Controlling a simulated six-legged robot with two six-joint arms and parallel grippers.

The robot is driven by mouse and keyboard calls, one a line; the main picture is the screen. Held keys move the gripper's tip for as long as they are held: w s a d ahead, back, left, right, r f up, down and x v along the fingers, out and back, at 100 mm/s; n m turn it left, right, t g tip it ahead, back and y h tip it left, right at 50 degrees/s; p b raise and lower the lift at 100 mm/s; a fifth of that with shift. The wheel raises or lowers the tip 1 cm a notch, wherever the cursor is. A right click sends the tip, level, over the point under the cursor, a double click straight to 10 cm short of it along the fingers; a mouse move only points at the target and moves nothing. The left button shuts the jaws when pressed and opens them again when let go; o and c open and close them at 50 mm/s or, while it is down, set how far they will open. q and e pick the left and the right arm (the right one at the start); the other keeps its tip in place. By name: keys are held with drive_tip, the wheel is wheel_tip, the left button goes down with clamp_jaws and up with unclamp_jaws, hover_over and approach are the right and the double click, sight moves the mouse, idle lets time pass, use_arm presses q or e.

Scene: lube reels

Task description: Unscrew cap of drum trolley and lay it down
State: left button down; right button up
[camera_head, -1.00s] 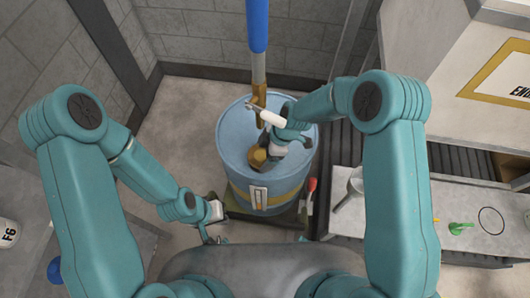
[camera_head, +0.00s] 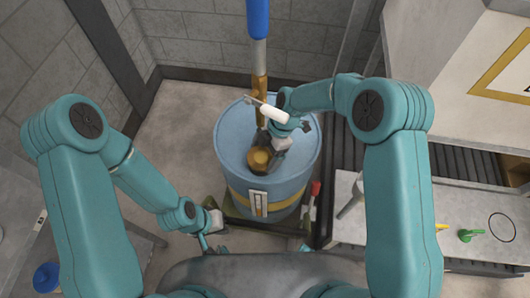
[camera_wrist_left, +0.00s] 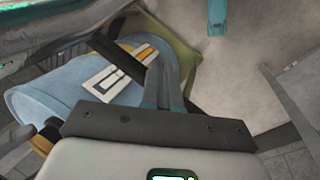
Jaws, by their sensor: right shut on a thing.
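The drum trolley's blue drum (camera_head: 232,160) stands upright at the centre of the head view, with a yellow band. A brass round cap (camera_head: 259,159) is on or just above its lid, towards the front. My right gripper (camera_head: 268,152) is shut on the cap from behind; its fingertips are partly hidden, and I cannot tell whether the cap is free of its thread. My left gripper (camera_head: 210,243) hangs low to the left of the drum, touching nothing visible. In the left wrist view its fingers (camera_wrist_left: 162,82) are close together and empty, with the drum (camera_wrist_left: 55,108) beyond them.
A blue and brass pole (camera_head: 259,70) rises from the back of the lid. A white cylinder (camera_head: 274,114) lies close to my right wrist. A grey bench (camera_head: 455,215) at right holds a green object (camera_head: 470,236). A blue item (camera_head: 47,275) is at lower left.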

drive_tip(key=shift+a+f+n+g+b, duration=0.1)
drive_tip(key=shift+f+n+g+b, duration=0.2)
drive_tip(key=shift+n+b, duration=0.4)
drive_tip(key=shift+w+n+h+b, duration=0.1)
drive_tip(key=shift+n+h+b, duration=0.25)
drive_tip(key=shift+n, duration=0.15)
drive_tip(key=shift+a+r+n+g+h+b, duration=0.1)
drive_tip(key=shift+n+g+h+b, duration=0.25)
drive_tip(key=shift+n, duration=0.65)
drive_tip(key=shift+r+n+g, duration=0.1)
drive_tip(key=shift+n+g, duration=0.15)
drive_tip(key=shift+n, duration=0.05)
drive_tip(key=shift+a+f+n+b, duration=0.15)
drive_tip(key=shift+f+n+b, duration=0.1)
drive_tip(key=shift+n+b, duration=0.5)
drive_tip(key=shift+w+a+n+g+h, duration=0.1)
drive_tip(key=shift+n+g+h, duration=0.2)
drive_tip(key=shift+n+h, duration=0.6)
drive_tip(key=shift+r+n, duration=0.15)
drive_tip(key=shift+n, duration=0.8)
